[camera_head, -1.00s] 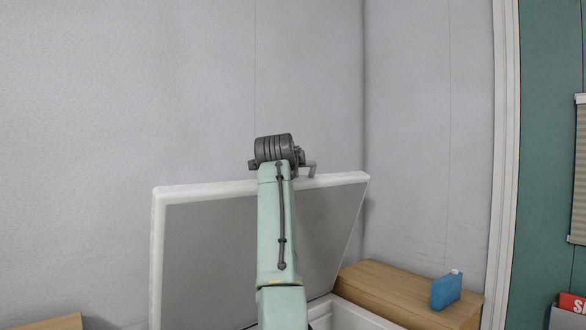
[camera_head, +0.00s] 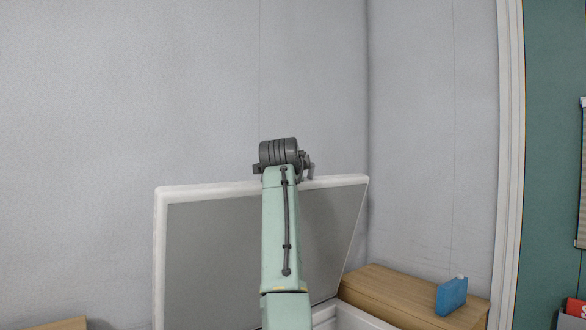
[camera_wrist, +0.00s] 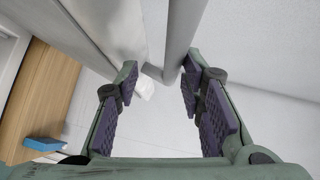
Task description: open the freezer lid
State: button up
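The freezer lid (camera_head: 220,255) stands raised and steeply tilted in the head view, its grey inner face and white rim towards me. My arm reaches up in front of it, and my wrist is at its top edge. My gripper is hidden there in the head view. In the wrist view my gripper (camera_wrist: 159,82) is open, its purple-padded fingers wide apart. A grey bent handle bar (camera_wrist: 182,40) reaches into the space between the fingers; I see no clear grip on it. The white freezer body (camera_head: 345,318) shows partly below the lid.
A wooden cabinet (camera_head: 390,292) stands right of the freezer with a blue container (camera_head: 451,295) on it. Grey walls (camera_head: 310,70) meet in a corner close behind the lid. Another wooden top (camera_head: 58,324) shows at lower left.

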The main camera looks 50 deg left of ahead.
jog(key=v, duration=1.1)
jog(key=shift+s+d, duration=0.2)
jog(key=shift+s, duration=0.15)
